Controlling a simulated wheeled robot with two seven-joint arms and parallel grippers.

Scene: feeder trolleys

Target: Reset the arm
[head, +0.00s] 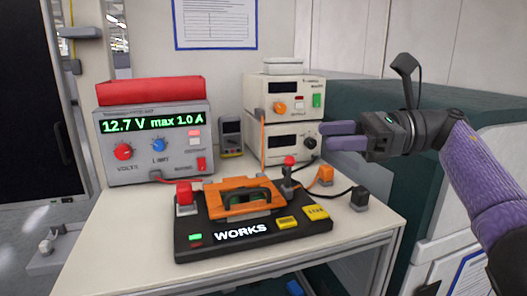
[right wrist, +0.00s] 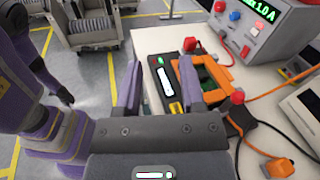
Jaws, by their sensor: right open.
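My right gripper (head: 327,136) is open and empty, held in the air to the right of the instruments and above the bench's right side. In the right wrist view its two purple fingers (right wrist: 160,82) stand apart, with the black fixture beyond them. Purple parts of my own body (right wrist: 40,85) show at the left of that view; a dark tip there may be my left gripper, too small to read. The black fixture marked WORKS (head: 240,232) lies on the bench with an orange frame part (head: 237,197) on it.
A bench supply (head: 155,140) reading 12.7 V stands at the back left, with two stacked instruments (head: 285,115) to its right. Red and orange connectors (head: 325,175) with cables lie near the fixture. The bench's front left (head: 120,245) is clear. A trolley (right wrist: 90,25) stands on the floor.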

